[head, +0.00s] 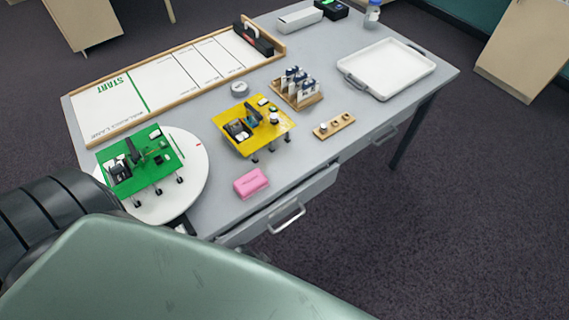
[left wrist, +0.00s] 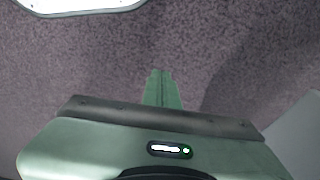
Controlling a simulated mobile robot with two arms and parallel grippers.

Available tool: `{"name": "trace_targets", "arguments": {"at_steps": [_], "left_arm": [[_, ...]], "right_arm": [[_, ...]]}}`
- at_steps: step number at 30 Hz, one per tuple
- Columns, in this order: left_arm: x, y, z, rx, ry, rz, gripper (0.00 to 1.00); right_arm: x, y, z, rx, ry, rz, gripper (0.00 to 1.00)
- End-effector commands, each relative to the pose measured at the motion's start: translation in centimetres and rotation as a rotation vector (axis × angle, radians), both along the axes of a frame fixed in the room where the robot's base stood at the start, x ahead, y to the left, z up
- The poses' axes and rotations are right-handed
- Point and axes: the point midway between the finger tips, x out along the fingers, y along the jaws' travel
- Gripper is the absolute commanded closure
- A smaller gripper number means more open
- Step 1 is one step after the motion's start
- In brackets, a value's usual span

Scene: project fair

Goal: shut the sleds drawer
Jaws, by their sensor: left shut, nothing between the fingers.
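A grey table (head: 215,195) has two drawers along its near side. The left drawer (head: 275,217) stands pulled out a little from the table front, with a metal handle (head: 290,219) on its face. The other drawer's handle (head: 384,136) is further right, and that drawer looks flush. No label shows, so I cannot tell which is named sleds. My left gripper (left wrist: 161,88) shows in the left wrist view with its fingers together and empty, over dark carpet. In the head view my own green arm hides it. My right gripper is in neither view.
On the table are a green sled board (head: 160,160) on a white disc (head: 195,180), a yellow board (head: 275,135), a pink block (head: 250,182), a white tray (head: 390,70) and a START track (head: 105,105). Carpet in front of the table's right half is clear.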

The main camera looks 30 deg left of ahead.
Motion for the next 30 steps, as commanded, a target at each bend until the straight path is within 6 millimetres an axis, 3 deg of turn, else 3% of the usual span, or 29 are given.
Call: {"name": "trace_targets", "arguments": {"at_steps": [1,8,11,15,18,23,26,30], "left_arm": [[1.3,-0.3,3.4,-0.004,-0.02,-0.007,1.0],[5.0,-2.2,14.6,-0.018,-0.067,-0.089,1.0],[6.3,-3.8,19.5,-0.028,-0.091,-0.176,1.0],[7.9,-7.8,26.6,-0.028,-0.125,-0.453,1.0],[8.2,-9.9,28.7,-0.001,-0.124,-0.672,1.0],[8.5,-11.6,30.0,0.09,-0.088,-1.03,1.0],[8.9,-11.2,29.8,0.182,-0.03,-1.264,1.0],[9.8,-8.5,28.9,0.32,0.101,-1.534,1.0]], "right_arm": [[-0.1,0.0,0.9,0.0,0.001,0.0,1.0],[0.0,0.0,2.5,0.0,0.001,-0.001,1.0],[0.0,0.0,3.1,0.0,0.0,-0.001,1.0],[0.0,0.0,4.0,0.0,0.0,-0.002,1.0],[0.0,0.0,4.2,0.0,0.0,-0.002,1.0],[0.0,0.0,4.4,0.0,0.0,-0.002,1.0],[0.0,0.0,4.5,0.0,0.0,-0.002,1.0],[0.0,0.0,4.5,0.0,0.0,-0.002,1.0]]}}
